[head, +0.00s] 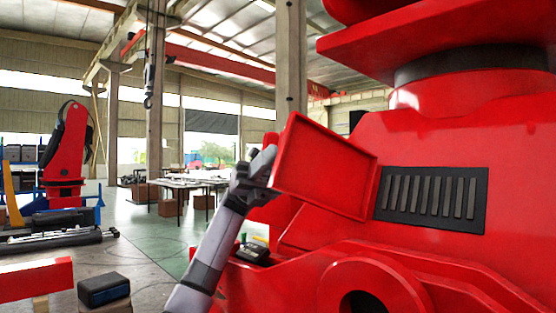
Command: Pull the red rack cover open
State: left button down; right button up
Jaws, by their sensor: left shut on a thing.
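The red rack cover (325,168) stands swung out from the big red machine body in the head view, its shallow inner side facing me. Its right edge is beside a black slotted rack panel (432,198), which is uncovered. My left gripper (266,172) is shut on the cover's left edge. The fingertips are partly hidden by the cover. My right gripper is not in view.
The red machine (470,140) fills the right side. A small black device (252,252) sits on a red ledge by my left forearm. A black box (104,290) stands at lower left. Tables (180,184) stand farther back, with open floor between.

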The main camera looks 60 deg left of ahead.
pick_arm(q)
jog(key=shift+w+a+f+g, duration=0.1)
jog(key=shift+a+g, duration=0.1)
jog(key=shift+g, duration=0.2)
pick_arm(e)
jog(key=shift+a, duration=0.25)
pick_arm(q)
jog(key=shift+a+m, duration=0.1)
jog(key=shift+m, duration=0.2)
jog(key=c, duration=0.8)
grip_release()
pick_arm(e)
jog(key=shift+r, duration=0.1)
pick_arm(q)
notch_tip(320, 180, up, 20)
jog(key=p, duration=0.9)
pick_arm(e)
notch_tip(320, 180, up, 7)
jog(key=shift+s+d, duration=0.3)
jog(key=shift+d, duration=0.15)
